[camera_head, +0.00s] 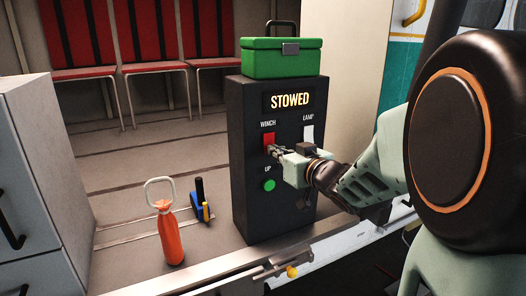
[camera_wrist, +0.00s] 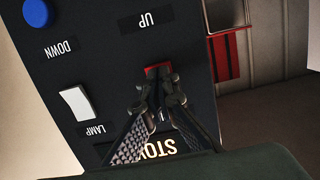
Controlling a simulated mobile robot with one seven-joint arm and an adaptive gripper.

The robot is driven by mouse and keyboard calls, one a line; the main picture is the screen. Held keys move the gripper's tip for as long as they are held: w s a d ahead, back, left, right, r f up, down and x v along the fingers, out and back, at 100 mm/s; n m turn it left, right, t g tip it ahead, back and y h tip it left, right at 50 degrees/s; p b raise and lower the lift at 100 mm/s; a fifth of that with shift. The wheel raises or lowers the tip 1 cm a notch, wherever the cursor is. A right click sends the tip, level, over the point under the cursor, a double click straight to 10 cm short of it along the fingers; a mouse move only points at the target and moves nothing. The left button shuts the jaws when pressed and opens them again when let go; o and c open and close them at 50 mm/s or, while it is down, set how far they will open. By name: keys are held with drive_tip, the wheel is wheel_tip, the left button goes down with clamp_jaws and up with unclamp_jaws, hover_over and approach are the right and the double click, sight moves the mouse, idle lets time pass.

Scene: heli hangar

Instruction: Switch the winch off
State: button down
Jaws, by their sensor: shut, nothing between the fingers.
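The dark control box (camera_head: 247,215) stands upright in the middle of the head view. Its red WINCH switch (camera_head: 268,137) is at the upper left of its face, and the white LAMP switch (camera_head: 308,134) is to the right. My gripper (camera_head: 273,150) is shut and empty, with its fingertips right at the lower part of the red switch. In the wrist view the panel appears upside down; the fingertips (camera_wrist: 161,92) cover most of the red switch (camera_wrist: 158,69). I cannot tell whether they touch it. The display (camera_head: 290,101) reads STOWED.
A green UP button (camera_head: 269,185) is below the red switch; a blue DOWN button (camera_wrist: 37,13) shows in the wrist view. A green case (camera_head: 275,62) sits on the box. An orange bottle-like object (camera_head: 170,235) stands on the floor at left, near a grey cabinet (camera_head: 50,170).

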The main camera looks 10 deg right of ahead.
drive_tip(key=f+t+b, duration=0.1)
drive_tip(key=b, duration=0.5)
drive_tip(key=shift+w+a+y, duration=0.1)
drive_tip(key=shift+w+y, duration=0.2)
drive_tip(key=shift+w, duration=0.05)
drive_tip(key=shift+r, duration=0.35)
drive_tip(key=shift+s+f, duration=0.1)
drive_tip(key=shift+f, duration=0.05)
